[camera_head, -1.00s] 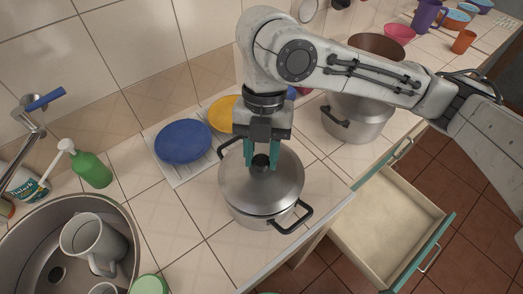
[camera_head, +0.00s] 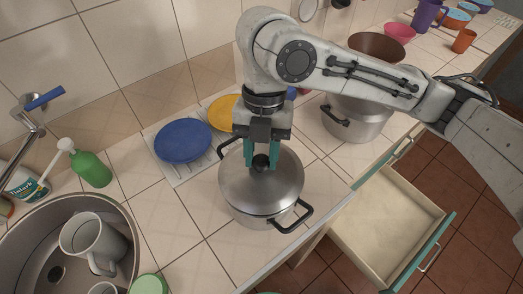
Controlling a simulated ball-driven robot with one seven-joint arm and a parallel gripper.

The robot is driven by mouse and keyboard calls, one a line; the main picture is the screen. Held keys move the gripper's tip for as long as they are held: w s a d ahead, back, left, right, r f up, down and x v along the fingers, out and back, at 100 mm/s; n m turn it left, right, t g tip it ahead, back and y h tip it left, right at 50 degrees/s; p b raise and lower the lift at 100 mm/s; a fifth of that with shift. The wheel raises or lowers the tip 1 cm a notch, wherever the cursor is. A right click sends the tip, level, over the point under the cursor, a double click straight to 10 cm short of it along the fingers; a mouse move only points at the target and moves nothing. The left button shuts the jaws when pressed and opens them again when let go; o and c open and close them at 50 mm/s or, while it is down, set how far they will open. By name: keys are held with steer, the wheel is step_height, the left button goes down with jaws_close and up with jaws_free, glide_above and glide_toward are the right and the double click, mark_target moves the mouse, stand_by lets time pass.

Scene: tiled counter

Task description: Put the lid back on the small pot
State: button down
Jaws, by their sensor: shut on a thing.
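The small pot (camera_head: 247,217) is a metal pot with dark handles, standing on the tiled counter in the middle of the view. Its round metal lid (camera_head: 262,194) lies over the pot's mouth and looks roughly level and centred on it. My gripper (camera_head: 261,161) points down from above, its green fingers shut on the lid's dark knob. The far part of the lid is partly hidden by the fingers. I cannot tell whether the lid's rim touches the pot all round.
A larger pot (camera_head: 357,122) stands behind to the right under my arm. A rack with blue (camera_head: 183,141) and yellow (camera_head: 223,112) plates lies behind left. The sink (camera_head: 124,211) with a mug (camera_head: 88,240) is at left. An open drawer (camera_head: 390,222) juts out at right.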

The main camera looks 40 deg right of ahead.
stand_by(0.4)
steer(key=c, duration=0.6)
jaws_free()
steer(key=shift+c, duration=0.2)
steer(key=shift+o, duration=0.3)
steer(key=o, duration=0.4)
steer(key=shift+r, duration=0.15)
steer(key=shift+r+p, duration=3)
steer(key=shift+r, duration=0.35)
steer(key=shift+c, duration=0.2)
